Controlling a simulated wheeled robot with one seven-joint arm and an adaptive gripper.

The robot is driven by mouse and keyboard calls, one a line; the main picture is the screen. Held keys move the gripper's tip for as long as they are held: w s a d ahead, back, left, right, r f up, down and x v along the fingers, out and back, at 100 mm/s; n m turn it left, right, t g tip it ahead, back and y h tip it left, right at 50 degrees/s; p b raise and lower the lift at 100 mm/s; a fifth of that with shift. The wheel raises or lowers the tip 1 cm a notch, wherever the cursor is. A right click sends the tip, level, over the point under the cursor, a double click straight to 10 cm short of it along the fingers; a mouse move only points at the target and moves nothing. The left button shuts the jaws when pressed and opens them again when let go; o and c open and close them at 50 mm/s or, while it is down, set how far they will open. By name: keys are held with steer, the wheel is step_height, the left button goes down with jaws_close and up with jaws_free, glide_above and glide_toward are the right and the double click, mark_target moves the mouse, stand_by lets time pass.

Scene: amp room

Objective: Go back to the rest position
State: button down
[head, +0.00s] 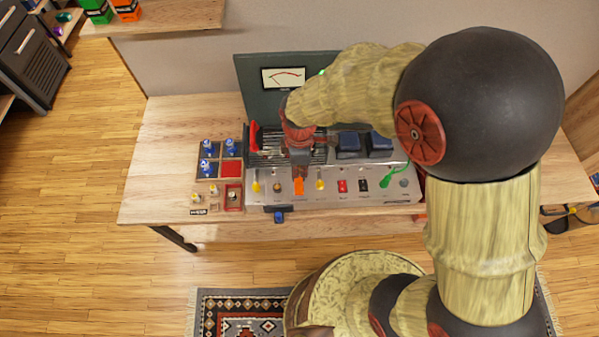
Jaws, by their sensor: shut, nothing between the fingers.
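My gripper (299,186) hangs at the end of my arm over the front panel of a grey amplifier (335,190), pointing down. Its orange fingertips are shut with nothing between them. They are just above or in front of the panel, between yellow-tipped switches; I cannot tell whether they touch it. My arm crosses the right half of the picture and hides part of the amplifier's back and right side. A green lever (391,175) and red and black switches (342,186) show on the panel to the right of my gripper.
The amplifier stands on a wooden table (160,150). A tray (207,176) with blue-topped tubes lies to its left. A dark panel with a meter (283,78) rises behind. A shelf (170,17) juts out at upper left. The table's left end is clear.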

stand_by(0.6)
steer(key=s+d+r+m+t+b, duration=0.2)
steer(key=s+d+r+m+b, duration=0.2)
steer(key=s+d+r+m, duration=0.2)
steer(key=s+d+r+m+t+b, duration=0.3)
steer(key=s+d+r+m, duration=0.3)
steer(key=d+r+m, duration=0.4)
step_height(320, 180, up, 3)
steer(key=shift+d+f+m+t+b, duration=0.15)
steer(key=shift+d+m+t+b, duration=0.15)
steer(key=shift+m+b, duration=0.6)
